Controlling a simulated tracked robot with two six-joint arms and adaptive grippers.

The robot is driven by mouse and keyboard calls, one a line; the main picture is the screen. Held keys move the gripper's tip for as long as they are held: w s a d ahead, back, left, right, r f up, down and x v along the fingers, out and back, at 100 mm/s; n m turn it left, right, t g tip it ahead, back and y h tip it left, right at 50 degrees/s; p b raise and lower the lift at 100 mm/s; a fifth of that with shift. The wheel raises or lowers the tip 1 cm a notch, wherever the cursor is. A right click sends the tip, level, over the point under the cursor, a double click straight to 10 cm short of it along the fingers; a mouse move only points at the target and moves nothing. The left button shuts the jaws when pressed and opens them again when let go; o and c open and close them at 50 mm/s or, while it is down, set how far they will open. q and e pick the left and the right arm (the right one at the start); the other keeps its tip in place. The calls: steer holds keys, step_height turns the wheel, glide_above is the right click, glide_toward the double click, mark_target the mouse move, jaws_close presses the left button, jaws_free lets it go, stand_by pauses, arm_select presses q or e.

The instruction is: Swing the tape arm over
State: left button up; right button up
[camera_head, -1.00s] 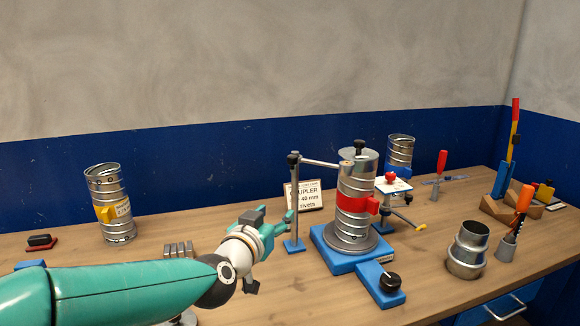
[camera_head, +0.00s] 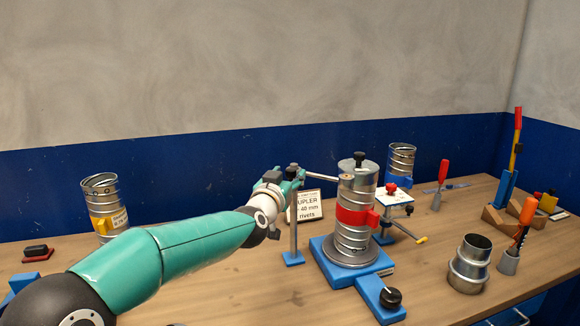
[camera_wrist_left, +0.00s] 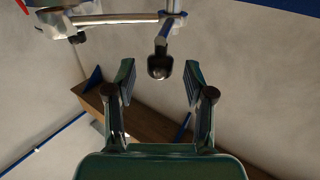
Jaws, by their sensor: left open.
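The tape arm (camera_head: 322,177) is a thin metal rod reaching from a slim post (camera_head: 293,230) toward the top of the spiral duct (camera_head: 354,190), which wears a red band. The post stands on a small blue foot left of the duct. My left gripper (camera_head: 292,176) is at the post's top and partly hides it. In the left wrist view my open fingers (camera_wrist_left: 160,68) stand on either side of a black knob (camera_wrist_left: 160,66), with no visible contact. The rod (camera_wrist_left: 115,19) crosses beyond it. My right gripper is out of view.
The duct stands on a blue base (camera_head: 345,273) with a black knob. A sign (camera_head: 309,206) is behind the post. A yellow-banded duct (camera_head: 103,208) stands at left. A metal reducer (camera_head: 469,262) and a screwdriver holder (camera_head: 509,262) are at right. Open tabletop lies at the front.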

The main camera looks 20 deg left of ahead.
arm_select(q)
steer(key=shift+w+p, duration=0.3)
steer(key=shift+w, duration=1)
jaws_close()
